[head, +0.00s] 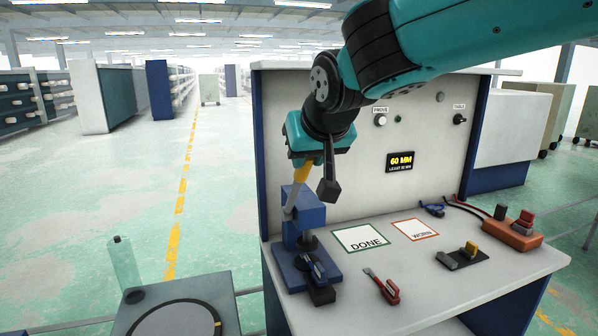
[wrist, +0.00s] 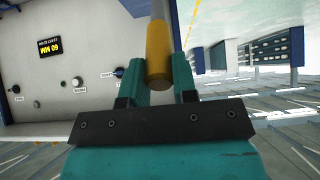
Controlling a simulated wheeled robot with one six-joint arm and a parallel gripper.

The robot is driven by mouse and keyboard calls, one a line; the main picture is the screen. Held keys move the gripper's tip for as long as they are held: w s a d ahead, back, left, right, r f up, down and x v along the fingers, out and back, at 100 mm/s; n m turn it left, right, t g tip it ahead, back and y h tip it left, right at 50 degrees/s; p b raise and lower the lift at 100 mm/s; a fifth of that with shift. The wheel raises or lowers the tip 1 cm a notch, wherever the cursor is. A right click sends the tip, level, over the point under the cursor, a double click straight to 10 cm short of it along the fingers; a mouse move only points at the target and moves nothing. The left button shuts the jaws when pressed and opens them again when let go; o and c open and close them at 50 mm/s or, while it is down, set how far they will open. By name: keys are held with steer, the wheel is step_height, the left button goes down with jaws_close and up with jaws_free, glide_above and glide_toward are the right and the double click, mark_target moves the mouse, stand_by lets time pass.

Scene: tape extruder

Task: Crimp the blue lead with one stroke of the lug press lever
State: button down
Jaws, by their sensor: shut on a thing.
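The blue lug press (head: 303,215) stands at the left end of the bench. Its lever, with a yellow grip (head: 301,172), rises from the press on a grey shaft. My gripper (head: 304,160) is shut on the yellow grip from above. In the wrist view the yellow grip (wrist: 158,50) lies between the two teal fingers of my gripper (wrist: 161,78). A small blue piece (head: 318,271), perhaps the blue lead, sits at the foot of the press on a black block. Whether its end is inside the press jaw is too small to tell.
A green-framed DONE mat (head: 360,240) and an orange-framed WORN mat (head: 414,229) lie on the bench. A red-handled piece (head: 388,291), a dark block with a yellow part (head: 466,253) and an orange box (head: 511,235) are there too. The panel display (head: 400,161) reads 60 MM.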

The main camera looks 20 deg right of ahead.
steer(key=shift+s+f+b, duration=0.95)
steer(key=shift+s+f, duration=0.3)
steer(key=shift+s, duration=0.2)
steer(key=s+f+b, duration=0.4)
steer(key=f+b, duration=0.1)
steer(key=f, duration=0.1)
steer(key=shift+b, duration=0.3)
steer(key=shift+s, duration=0.1)
steer(key=shift+f, duration=0.1)
steer(key=shift+w+r+p, duration=0.5)
steer(key=shift+r+p, duration=0.15)
steer(key=shift+r, duration=0.2)
steer(key=shift+w+r+p, duration=0.55)
steer(key=shift+r+p, duration=0.1)
steer(key=shift+r, duration=0.15)
steer(key=shift+w+r+p, duration=0.5)
steer(key=shift+r+p, duration=0.15)
steer(key=shift+r, duration=0.3)
